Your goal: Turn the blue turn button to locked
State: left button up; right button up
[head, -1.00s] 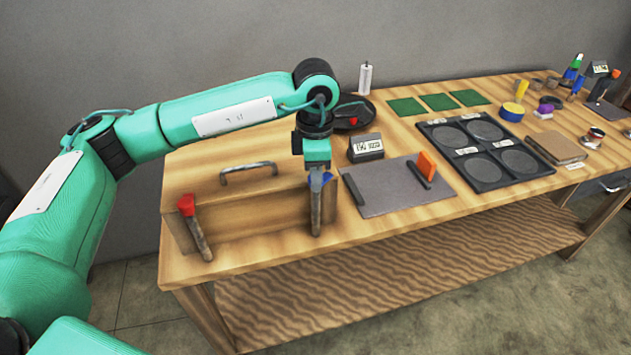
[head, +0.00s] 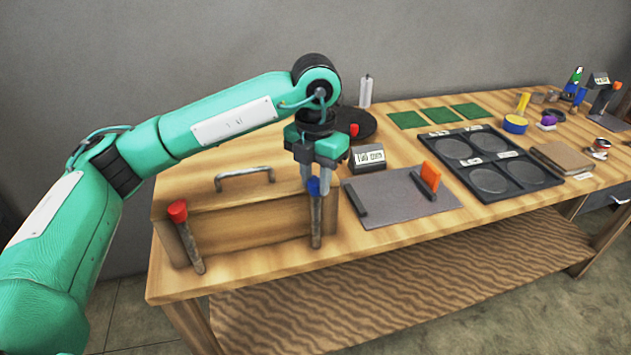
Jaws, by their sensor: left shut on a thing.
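The fingers partly hide the button. A red turn button (head: 177,211) tops a similar, slightly tilted bar (head: 192,247) at the box's left end. The wooden box (head: 245,232) has a grey handle (head: 244,176) on its lid. My right gripper is not in view.
Right of the box lie a grey plate (head: 405,197) with an orange piece (head: 430,176), and a small display block (head: 368,157). A black tray (head: 490,165) with round recesses is farther right.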

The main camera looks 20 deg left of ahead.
aim_at(316, 181)
pick_arm(q)
jog(key=shift+r+n, duration=0.1)
jog(key=shift+n, duration=0.7)
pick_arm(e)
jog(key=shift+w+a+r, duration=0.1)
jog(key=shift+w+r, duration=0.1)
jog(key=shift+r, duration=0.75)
pick_arm(q)
jog(key=o, duration=1)
jog(key=shift+c, duration=0.2)
notch_tip(316, 181, up, 14)
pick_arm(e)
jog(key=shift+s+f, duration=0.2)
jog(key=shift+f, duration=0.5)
